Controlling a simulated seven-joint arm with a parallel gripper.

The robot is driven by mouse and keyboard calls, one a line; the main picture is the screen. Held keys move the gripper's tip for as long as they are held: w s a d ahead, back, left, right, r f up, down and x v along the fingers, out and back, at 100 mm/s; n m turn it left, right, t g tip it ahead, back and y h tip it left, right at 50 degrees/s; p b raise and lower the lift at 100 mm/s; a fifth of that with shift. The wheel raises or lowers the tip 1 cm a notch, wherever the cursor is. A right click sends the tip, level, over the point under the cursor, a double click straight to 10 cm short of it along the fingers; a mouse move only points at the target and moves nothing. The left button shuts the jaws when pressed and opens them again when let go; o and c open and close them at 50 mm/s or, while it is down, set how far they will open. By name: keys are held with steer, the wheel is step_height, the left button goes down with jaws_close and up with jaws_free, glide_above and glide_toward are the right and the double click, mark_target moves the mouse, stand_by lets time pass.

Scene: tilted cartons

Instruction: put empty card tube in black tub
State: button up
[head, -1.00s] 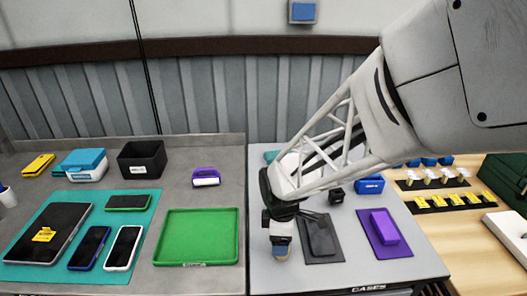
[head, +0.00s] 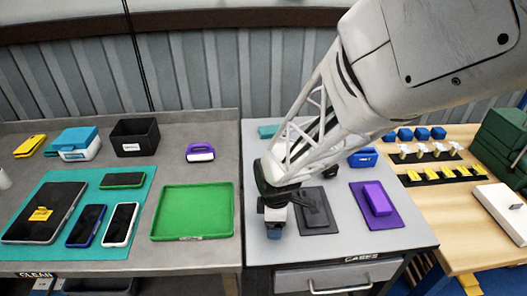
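The black tub (head: 135,138) stands upright at the back of the left grey table, with a white label on its front; its inside looks dark. My gripper (head: 274,234) points down over the left part of the light grey table, left of a dark grey pad. A small blue patch shows at its fingertips, and I cannot tell whether it is part of the gripper or something held. The fingers are too small and dark to tell open from shut. I cannot make out the card tube in the head view; the gripper and arm may hide it.
A green tray (head: 192,212) lies between my gripper and the tub's side of the table. A purple-handled item (head: 200,153) and a blue-lidded box (head: 77,144) flank the tub. A purple box (head: 377,198) lies right of the dark pad (head: 316,212).

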steer(key=c, duration=1.1)
steer(key=shift+o, duration=0.2)
steer(key=shift+r, duration=0.15)
steer(key=shift+r, duration=0.45)
steer(key=shift+s+d+r, duration=0.1)
steer(key=shift+s+r, duration=0.05)
steer(key=shift+r, duration=0.5)
steer(key=shift+s+r, duration=0.15)
steer(key=shift+r, duration=0.45)
steer(key=s+d+r, duration=0.1)
steer(key=s+d, duration=0.2)
steer(key=s, duration=1.2)
steer(key=shift+d+r, duration=0.15)
steer(key=shift+d, duration=0.05)
